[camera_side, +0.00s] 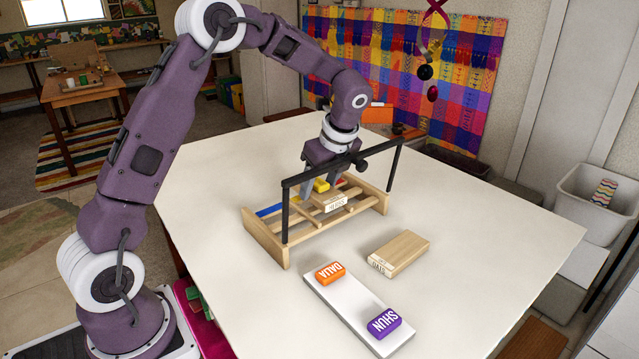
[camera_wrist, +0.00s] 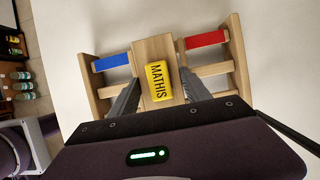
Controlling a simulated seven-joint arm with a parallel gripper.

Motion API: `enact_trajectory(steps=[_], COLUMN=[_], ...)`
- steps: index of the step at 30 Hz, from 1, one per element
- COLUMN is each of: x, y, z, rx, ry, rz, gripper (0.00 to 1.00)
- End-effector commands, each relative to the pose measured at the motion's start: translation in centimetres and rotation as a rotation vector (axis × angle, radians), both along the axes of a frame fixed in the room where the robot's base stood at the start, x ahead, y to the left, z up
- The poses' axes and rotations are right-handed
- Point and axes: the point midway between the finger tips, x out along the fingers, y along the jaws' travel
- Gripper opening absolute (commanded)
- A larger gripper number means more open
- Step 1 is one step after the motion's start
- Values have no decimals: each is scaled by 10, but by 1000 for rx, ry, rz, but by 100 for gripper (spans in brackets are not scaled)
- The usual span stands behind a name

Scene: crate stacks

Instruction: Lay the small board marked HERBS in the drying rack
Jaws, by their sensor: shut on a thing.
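My gripper (camera_side: 325,190) is over the wooden drying rack (camera_side: 270,238), with its fingers on either side of a small wooden board (camera_side: 318,199). The board's front label looks upside down and too small to read surely. In the wrist view, my gripper (camera_wrist: 160,88) is shut on this board (camera_wrist: 150,48), and a yellow block marked MATHIS (camera_wrist: 157,80) lies on top of it. The board is at about the height of the rack's slats; I cannot tell whether it touches them. Blue (camera_wrist: 111,61) and red (camera_wrist: 205,40) pieces are on the rack at either side.
A black bar (camera_side: 325,172) on two posts spans the rack, in front of my gripper. Another wooden board (camera_side: 402,247) lies on the table (camera_side: 480,235). A pale strip (camera_side: 345,312) holds an orange block marked DALIA (camera_side: 330,272) and a purple one marked SHUN (camera_side: 383,322). The table's right side is clear.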

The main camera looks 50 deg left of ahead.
Motion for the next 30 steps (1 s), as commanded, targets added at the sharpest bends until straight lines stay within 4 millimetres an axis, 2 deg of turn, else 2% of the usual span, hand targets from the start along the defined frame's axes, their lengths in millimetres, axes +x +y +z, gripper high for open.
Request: enact_trajectory(steps=[30], x=[0], y=[0], z=[-10], rx=[0], ry=[0], rz=[1], gripper=[13])
